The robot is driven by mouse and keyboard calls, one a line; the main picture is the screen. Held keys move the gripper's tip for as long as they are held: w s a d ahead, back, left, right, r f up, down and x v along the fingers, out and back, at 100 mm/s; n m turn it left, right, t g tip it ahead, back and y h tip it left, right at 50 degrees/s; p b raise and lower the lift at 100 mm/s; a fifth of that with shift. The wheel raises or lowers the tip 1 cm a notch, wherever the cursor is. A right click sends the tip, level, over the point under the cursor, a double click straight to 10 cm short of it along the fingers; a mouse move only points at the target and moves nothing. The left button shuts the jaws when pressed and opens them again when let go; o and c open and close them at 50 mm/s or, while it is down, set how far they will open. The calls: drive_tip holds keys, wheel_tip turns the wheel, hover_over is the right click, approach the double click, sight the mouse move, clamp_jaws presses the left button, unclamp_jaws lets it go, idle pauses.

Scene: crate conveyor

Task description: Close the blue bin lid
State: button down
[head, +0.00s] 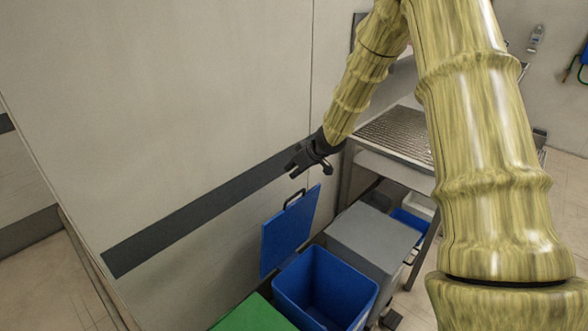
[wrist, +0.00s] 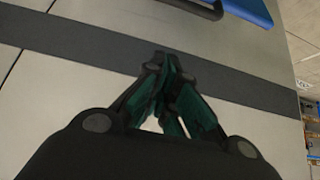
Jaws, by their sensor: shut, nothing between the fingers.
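The blue bin (head: 350,300) stands open against the wall, and its inside looks empty from here. Its blue lid (head: 287,236) stands upright at the wall side, with a dark handle (head: 294,199) on its upper edge. My gripper (head: 292,172) is just above the lid's handle, near the wall, apart from the lid. Its fingers are together and hold nothing. In the wrist view my gripper (wrist: 163,62) points at the wall, and part of the blue lid (wrist: 250,10) shows at the top edge with the dark handle (wrist: 185,6) beside it.
A grey bin (head: 372,236) with a closed top stands right of the blue bin. A green lid (head: 254,316) is at the bottom edge, left of it. A metal table (head: 398,134) stands behind on the right. The wall (head: 180,110) is close behind the lid.

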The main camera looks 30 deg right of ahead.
wheel_tip(320, 180, down, 7)
drive_tip(key=p, duration=0.1)
drive_tip(key=shift+w+r, duration=0.2)
idle(0.5)
drive_tip(key=shift+s, duration=0.1)
